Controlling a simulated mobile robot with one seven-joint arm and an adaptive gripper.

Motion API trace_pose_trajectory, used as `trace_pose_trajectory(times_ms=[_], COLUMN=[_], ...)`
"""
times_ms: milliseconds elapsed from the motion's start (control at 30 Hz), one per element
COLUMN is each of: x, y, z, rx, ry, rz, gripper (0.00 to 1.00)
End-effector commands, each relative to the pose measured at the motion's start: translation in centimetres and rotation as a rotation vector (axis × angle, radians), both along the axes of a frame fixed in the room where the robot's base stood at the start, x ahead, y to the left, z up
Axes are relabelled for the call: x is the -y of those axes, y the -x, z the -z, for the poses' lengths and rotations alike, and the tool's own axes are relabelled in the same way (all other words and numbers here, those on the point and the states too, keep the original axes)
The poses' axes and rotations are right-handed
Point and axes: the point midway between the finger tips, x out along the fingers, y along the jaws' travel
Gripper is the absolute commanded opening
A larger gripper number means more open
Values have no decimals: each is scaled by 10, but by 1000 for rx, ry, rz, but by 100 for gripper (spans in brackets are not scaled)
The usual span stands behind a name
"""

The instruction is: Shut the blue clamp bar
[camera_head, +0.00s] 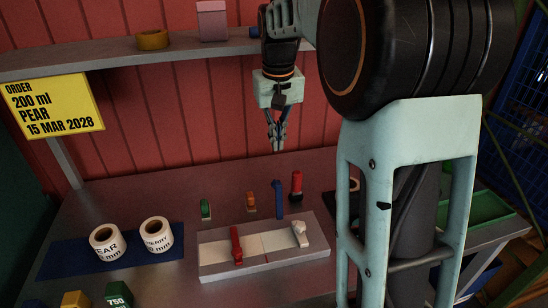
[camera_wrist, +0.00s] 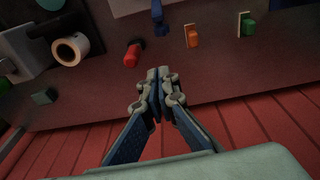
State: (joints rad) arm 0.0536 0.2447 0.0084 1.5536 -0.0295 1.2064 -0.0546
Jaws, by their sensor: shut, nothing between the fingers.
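The blue clamp bar (camera_head: 278,198) stands up at the back edge of a pale grey block (camera_head: 218,267) on the table. It also shows at the top of the wrist view (camera_wrist: 157,18). My gripper (camera_head: 276,145) hangs above and behind the bar, fingers pointing down, apart from it. In the wrist view the fingers (camera_wrist: 160,82) are together with nothing between them.
A red bar (camera_head: 236,245) lies across the block, with a white knob (camera_head: 299,233) to its right. Behind stand a green piece (camera_head: 205,209), an orange piece (camera_head: 251,202) and a red-topped piece (camera_head: 296,184). Label rolls (camera_head: 157,234) sit left. A shelf (camera_head: 110,60) runs above.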

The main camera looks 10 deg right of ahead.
Motion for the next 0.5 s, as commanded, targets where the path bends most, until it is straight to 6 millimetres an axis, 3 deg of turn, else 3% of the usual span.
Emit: trace_pose_trajectory(times_ms=[233,500], x=[-12,-11], y=[-13,-20], z=[9,62], rx=[26,21], ry=[-37,-36], rz=[17,16], gripper=[0,0])
